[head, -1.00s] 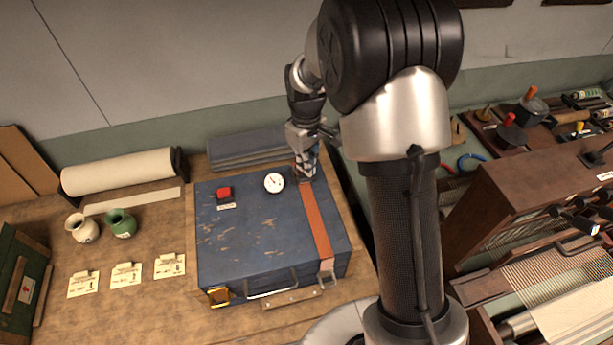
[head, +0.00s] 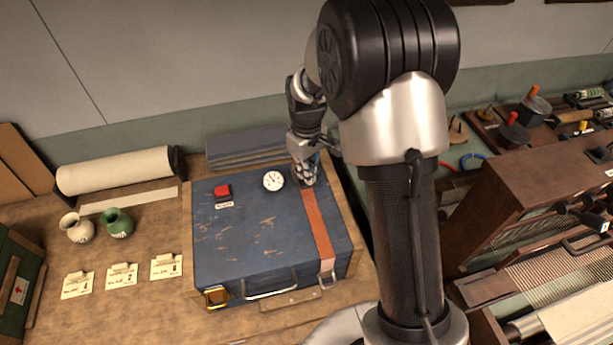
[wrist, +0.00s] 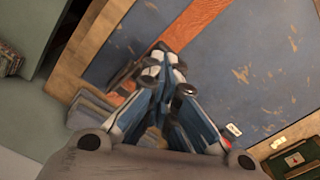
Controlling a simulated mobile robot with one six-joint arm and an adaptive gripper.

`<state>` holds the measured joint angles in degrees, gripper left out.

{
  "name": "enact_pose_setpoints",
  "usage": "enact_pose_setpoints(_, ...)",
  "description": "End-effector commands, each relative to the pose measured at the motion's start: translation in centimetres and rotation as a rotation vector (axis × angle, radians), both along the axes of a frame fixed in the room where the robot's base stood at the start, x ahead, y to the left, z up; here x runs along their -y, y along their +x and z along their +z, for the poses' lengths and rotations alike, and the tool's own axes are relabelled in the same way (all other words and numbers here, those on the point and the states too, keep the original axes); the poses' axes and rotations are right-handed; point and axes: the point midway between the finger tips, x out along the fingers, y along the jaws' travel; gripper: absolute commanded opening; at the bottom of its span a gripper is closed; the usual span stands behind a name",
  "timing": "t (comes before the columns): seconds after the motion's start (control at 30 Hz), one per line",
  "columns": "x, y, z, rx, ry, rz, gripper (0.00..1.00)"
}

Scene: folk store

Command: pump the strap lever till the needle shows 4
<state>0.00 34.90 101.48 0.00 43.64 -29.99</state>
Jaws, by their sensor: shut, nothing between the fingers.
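A scuffed blue case (head: 240,245) lies on the wooden bench, with an orange strap (head: 318,222) running front to back over its right side. A round white gauge (head: 273,181) with a dark needle sits on the lid left of the strap's far end; its numbers are too small to read. My gripper (head: 308,182) is shut and empty, pointing down at the strap's far end. In the wrist view the closed fingers (wrist: 165,72) are beside the orange strap (wrist: 125,103). The strap lever is largely hidden by the fingers; I cannot tell whether they touch it.
A red button (head: 222,191) is on the lid left of the gauge. A white jar (head: 78,227), a green jar (head: 118,223) and paper cards stand left of the case. A cloth roll (head: 115,170) lies behind. A wooden cabinet (head: 540,190) and loom are at right.

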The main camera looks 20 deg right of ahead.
Motion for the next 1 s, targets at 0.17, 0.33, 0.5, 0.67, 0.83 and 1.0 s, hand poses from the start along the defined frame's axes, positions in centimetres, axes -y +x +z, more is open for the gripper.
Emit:
enact_pose_setpoints(0.17,0.0,-0.1,-1.2,0.001,0.0,0.0,0.0)
enact_pose_setpoints(0.33,0.0,-0.2,-1.8,0.001,0.0,0.0,0.0)
enact_pose_setpoints(0.5,0.0,-0.2,-1.5,0.001,0.0,0.0,0.0)
enact_pose_setpoints(0.67,0.0,-0.2,-0.3,0.001,0.0,0.0,0.0)
enact_pose_setpoints(0.83,0.0,-0.2,1.8,0.0,0.0,0.0,0.0)
enact_pose_setpoints(1.0,0.0,-0.2,3.9,0.001,0.0,0.0,0.0)
